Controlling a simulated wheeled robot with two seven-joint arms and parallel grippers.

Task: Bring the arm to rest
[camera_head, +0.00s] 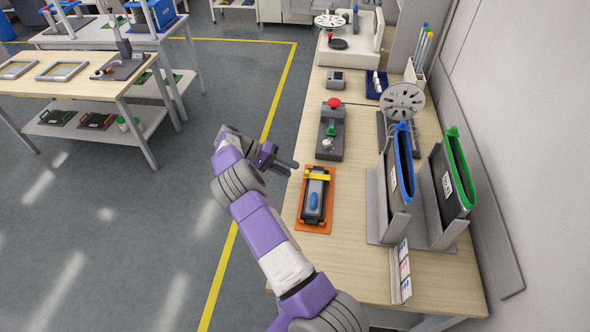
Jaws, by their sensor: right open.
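My right arm rises from the bottom of the head view and reaches up and left, over the left edge of the wooden bench (445,284). My right gripper (285,163) is open, with nothing seen in it, near the bench's left edge. It is left of the grey box with the red button (331,130) and above-left of the orange tray (316,228) in the picture. It looks apart from both. The orange tray carries a dark device with a blue part and a yellow bar. My left gripper is not in view.
Blue-rimmed (403,165) and green-rimmed (455,175) holders stand upright in grey stands on the right. A grey reel (402,101) stands behind them. A white wall (540,130) borders the bench. Open floor (110,220) lies left, with another table (97,66) farther back.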

